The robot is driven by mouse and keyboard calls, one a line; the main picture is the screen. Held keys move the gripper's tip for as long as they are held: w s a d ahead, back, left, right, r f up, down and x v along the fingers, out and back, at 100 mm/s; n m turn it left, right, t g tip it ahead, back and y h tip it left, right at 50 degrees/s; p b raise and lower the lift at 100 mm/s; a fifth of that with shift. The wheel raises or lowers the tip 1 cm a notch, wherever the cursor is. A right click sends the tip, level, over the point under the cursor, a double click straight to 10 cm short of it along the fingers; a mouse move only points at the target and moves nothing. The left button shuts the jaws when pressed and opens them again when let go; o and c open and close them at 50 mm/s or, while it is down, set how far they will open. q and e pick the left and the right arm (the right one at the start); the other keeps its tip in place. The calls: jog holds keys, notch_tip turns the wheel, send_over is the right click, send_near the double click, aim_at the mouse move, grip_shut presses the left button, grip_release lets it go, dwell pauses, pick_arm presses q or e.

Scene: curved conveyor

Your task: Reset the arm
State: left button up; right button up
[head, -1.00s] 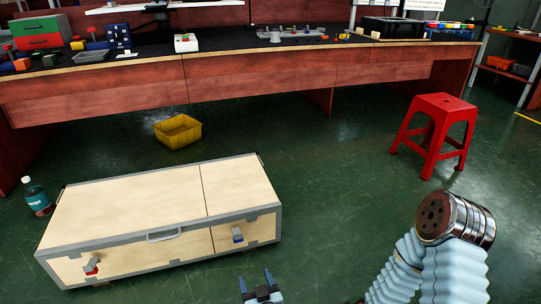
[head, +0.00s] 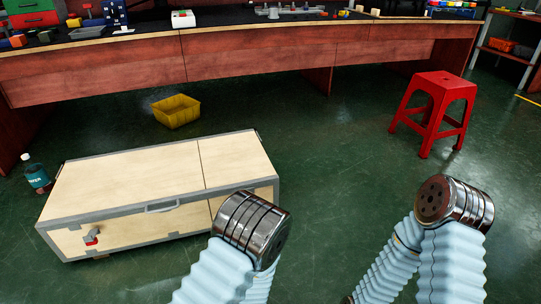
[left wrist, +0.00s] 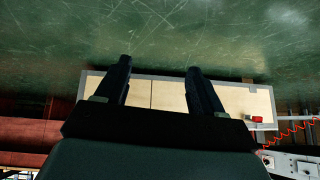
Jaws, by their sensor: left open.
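My left gripper (left wrist: 159,66) shows in the left wrist view with its two dark fingers spread apart and nothing between them. Beyond the fingers is a pale wooden case with grey edging, upside down in that view, with green floor around it. In the head view my left arm (head: 250,232) is raised in front of the case's right front corner; its gripper is not visible there. My right arm (head: 452,210) is bent at the right of the head view, and its gripper is out of view.
The wooden case (head: 120,185) lies on the floor at left, beside a bottle (head: 37,178). A yellow bin (head: 176,112) sits behind it. A red stool (head: 435,105) stands at right. A long workbench (head: 260,65) runs across the back. The middle floor is clear.

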pick_arm(q)
jog(key=s+a+f+m+g+h+b, duration=0.1)
jog(key=s+a+f+g+h+b, duration=0.1)
jog(key=s+f+g+h+b, duration=0.65)
notch_tip(320, 180, up, 18)
jog(key=s+t+y+p, duration=0.1)
jog(key=t+p, duration=0.1)
jog(key=p, duration=1.7)
jog(key=shift+s+d, duration=0.3)
jog(key=shift+d, duration=0.1)
jog(key=shift+t+y, duration=0.25)
